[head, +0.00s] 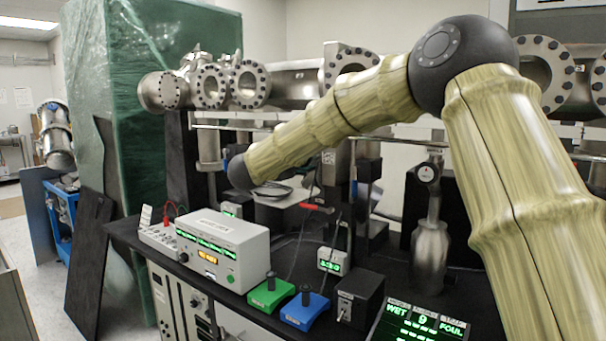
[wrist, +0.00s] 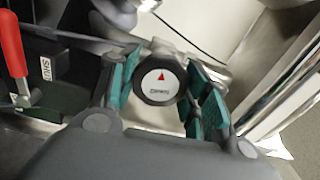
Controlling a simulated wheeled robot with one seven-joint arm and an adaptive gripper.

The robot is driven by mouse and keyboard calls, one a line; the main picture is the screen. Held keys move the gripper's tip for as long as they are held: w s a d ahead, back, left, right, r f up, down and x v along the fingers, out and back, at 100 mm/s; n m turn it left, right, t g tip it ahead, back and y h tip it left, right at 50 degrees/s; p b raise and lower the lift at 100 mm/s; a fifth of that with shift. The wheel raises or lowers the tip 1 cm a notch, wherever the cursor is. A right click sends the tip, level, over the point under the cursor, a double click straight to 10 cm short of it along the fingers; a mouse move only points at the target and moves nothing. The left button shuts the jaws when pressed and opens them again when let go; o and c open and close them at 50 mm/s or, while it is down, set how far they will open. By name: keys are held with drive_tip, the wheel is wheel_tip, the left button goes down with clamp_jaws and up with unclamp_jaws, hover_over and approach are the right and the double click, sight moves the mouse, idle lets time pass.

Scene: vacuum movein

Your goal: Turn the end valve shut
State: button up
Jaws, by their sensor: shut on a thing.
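The valve knob (wrist: 157,92), a round black knob with a white face, a red arrowhead and small dark lettering, sits in the middle of the wrist view. The arrowhead points to the top of that picture. My gripper (wrist: 163,84) is shut on the knob, with teal pads on its left and right sides. In the head view my arm reaches left over the bench, and my gripper is hidden there. A label reading SHUT (wrist: 46,69) stands to the left of the knob in the wrist view.
A red handle (wrist: 12,45) is left of my gripper; a metal tube (wrist: 290,90) runs at the right. In the head view, another round gauge or knob (head: 428,172) stands on a metal post. The bench front holds a white instrument box (head: 222,247), green (head: 271,294) and blue (head: 305,311) boxes.

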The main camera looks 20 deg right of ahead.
drive_tip(key=m+b, duration=0.3)
drive_tip(key=b, duration=0.1)
drive_tip(key=f+m+b, duration=0.1)
drive_tip(key=m+b, duration=0.1)
drive_tip(key=b, duration=0.2)
drive_tip(key=shift+m+b, duration=0.3)
drive_tip(key=shift+m, duration=0.1)
drive_tip(key=m+b, duration=0.6)
drive_tip(key=b, duration=0.2)
drive_tip(key=shift+f+b, duration=0.15)
drive_tip(key=shift+b, duration=0.15)
drive_tip(key=m+b, duration=0.5)
drive_tip(key=b, duration=0.2)
drive_tip(key=m+b, duration=0.3)
drive_tip(key=shift+a, duration=0.1)
drive_tip(key=shift+r+m+b, duration=0.3)
drive_tip(key=shift+m+b, duration=0.2)
drive_tip(key=shift+b, duration=0.15)
drive_tip(key=shift+r, duration=0.1)
drive_tip(key=o, duration=1)
drive_tip(key=shift+r, duration=0.1)
